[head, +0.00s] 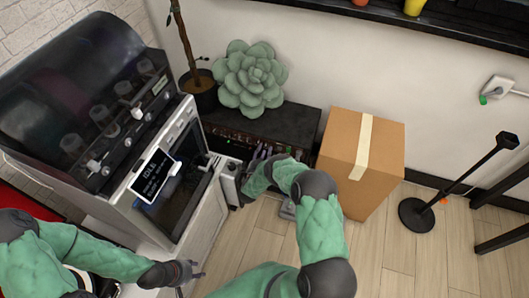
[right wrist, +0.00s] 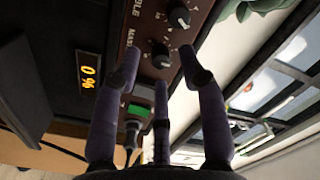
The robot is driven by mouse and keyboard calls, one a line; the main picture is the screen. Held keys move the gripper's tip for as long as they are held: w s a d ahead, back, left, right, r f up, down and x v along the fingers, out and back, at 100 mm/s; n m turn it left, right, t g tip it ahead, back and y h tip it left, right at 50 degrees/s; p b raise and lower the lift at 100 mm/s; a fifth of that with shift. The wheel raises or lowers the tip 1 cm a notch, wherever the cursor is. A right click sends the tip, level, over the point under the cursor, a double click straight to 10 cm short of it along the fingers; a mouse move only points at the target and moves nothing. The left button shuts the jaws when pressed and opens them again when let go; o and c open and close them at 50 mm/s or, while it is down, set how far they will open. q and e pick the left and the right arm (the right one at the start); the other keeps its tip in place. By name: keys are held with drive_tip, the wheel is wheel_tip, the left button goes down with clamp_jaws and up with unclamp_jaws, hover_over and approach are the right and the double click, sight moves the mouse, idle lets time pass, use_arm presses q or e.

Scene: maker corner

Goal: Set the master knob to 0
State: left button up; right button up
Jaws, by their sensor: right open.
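In the right wrist view, a dark knob with a white pointer mark (right wrist: 160,56) sits on the brown amplifier panel, beside partly hidden lettering that looks like the start of "MASTER". My right gripper (right wrist: 160,78) is open, with its fingers spread in front of this knob and nothing held. I cannot tell whether they touch it. An orange display (right wrist: 88,77) seems to read 0 %. In the head view, the black amplifier (head: 290,119) stands against the wall, with my right gripper (head: 263,153) at its front. My left gripper (head: 192,272) is low, away from it; its finger opening is unclear.
Another knob (right wrist: 180,17) and a green-lit switch (right wrist: 138,110) flank the knob. A cardboard box (head: 385,155) stands right of the amplifier, a white machine (head: 202,205) left. A succulent (head: 250,78) sits at the amplifier's back. The floor in front is partly clear.

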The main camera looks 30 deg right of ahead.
drive_tip(key=shift+w+d, duration=0.35)
drive_tip(key=shift+d, duration=0.05)
clamp_jaws()
